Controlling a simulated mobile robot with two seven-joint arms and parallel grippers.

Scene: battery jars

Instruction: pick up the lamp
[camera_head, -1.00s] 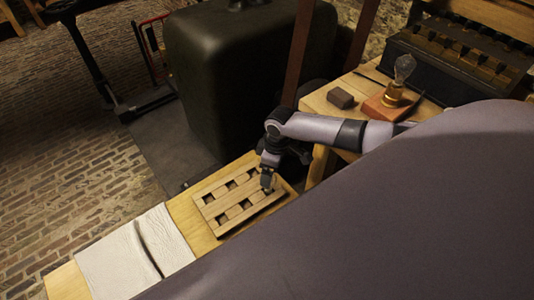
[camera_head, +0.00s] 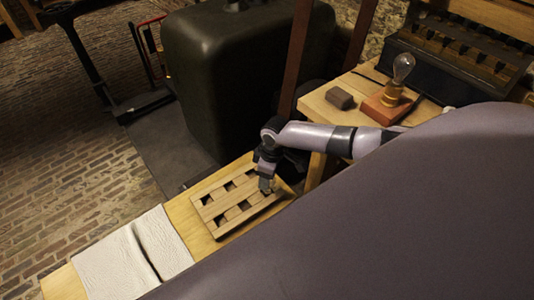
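The lamp is a clear glass bulb (camera_head: 403,68) in a brass socket (camera_head: 393,90), upright on a reddish wooden base (camera_head: 386,107). It stands on the wooden table at the upper right, in front of a dark rack. My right gripper (camera_head: 266,184) points down at the right end of a slotted wooden rack (camera_head: 209,213) on the lower bench, well to the lower left of the lamp. It is apart from the lamp. Its fingers are too small to tell if they are open or shut. My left gripper is not in view.
A dark brown block (camera_head: 340,98) lies left of the lamp. The dark rack (camera_head: 445,80) with several slots stands behind it. A white cloth (camera_head: 120,265) lies on the bench (camera_head: 64,284). A large dark green tank (camera_head: 240,75) stands behind the bench.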

